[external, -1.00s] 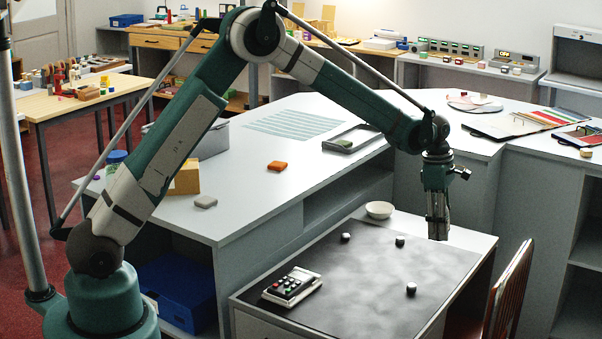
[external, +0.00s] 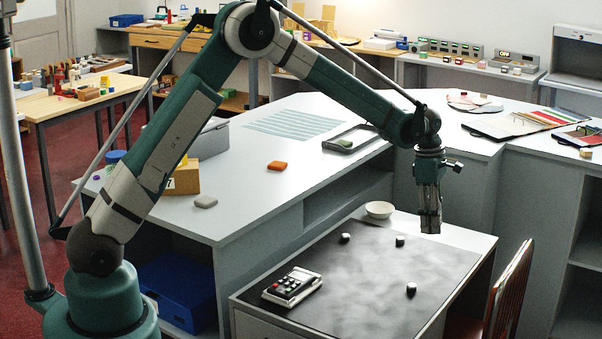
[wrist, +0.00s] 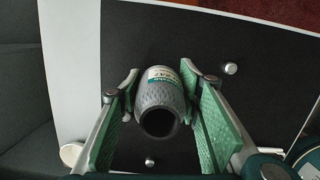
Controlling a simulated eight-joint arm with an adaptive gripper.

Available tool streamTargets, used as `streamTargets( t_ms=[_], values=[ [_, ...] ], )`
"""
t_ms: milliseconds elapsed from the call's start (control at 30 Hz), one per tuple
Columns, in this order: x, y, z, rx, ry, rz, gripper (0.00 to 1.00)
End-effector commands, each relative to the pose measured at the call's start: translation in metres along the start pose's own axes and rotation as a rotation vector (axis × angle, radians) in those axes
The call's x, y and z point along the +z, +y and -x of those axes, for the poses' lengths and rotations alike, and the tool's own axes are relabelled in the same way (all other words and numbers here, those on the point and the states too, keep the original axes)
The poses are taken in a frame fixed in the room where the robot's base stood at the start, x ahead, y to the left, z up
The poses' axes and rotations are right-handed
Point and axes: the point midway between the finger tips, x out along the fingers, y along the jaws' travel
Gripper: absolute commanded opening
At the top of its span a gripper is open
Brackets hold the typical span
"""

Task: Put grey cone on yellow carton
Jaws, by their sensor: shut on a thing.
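My gripper (external: 430,222) hangs above the right part of the dark desk mat. In the wrist view my gripper (wrist: 160,82) is shut on the grey cone (wrist: 160,97), one green-padded finger on each side. The cone has a textured surface, a pale label and a dark open end facing the camera. In the external view the cone is hard to tell from the fingers. The yellow carton (external: 187,178) stands on the grey counter at the left, partly hidden by my arm. It is far from my gripper.
The lower desk's dark mat (external: 370,270) holds several small dark-and-white pieces and a calculator-like device (external: 292,286). A white bowl (external: 380,209) stands at its back.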

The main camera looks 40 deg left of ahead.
Motion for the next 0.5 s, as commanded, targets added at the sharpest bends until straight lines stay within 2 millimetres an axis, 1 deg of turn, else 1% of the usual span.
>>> streamTargets(
  t_ms=[33, 167, 200, 267, 300, 367, 500],
  values=[
    [-0.011, 0.003, 0.008, 0.002, 0.000, 0.013, 0.21],
    [-0.043, 0.013, 0.027, 0.008, 0.000, 0.052, 0.21],
    [-0.055, 0.016, 0.034, 0.010, 0.000, 0.066, 0.21],
    [-0.073, 0.020, 0.044, 0.013, 0.000, 0.088, 0.21],
    [-0.086, 0.022, 0.051, 0.016, 0.000, 0.103, 0.21],
    [-0.105, 0.026, 0.062, 0.019, 0.000, 0.126, 0.21],
    [-0.150, 0.031, 0.087, 0.027, 0.000, 0.181, 0.21]
  ],
)
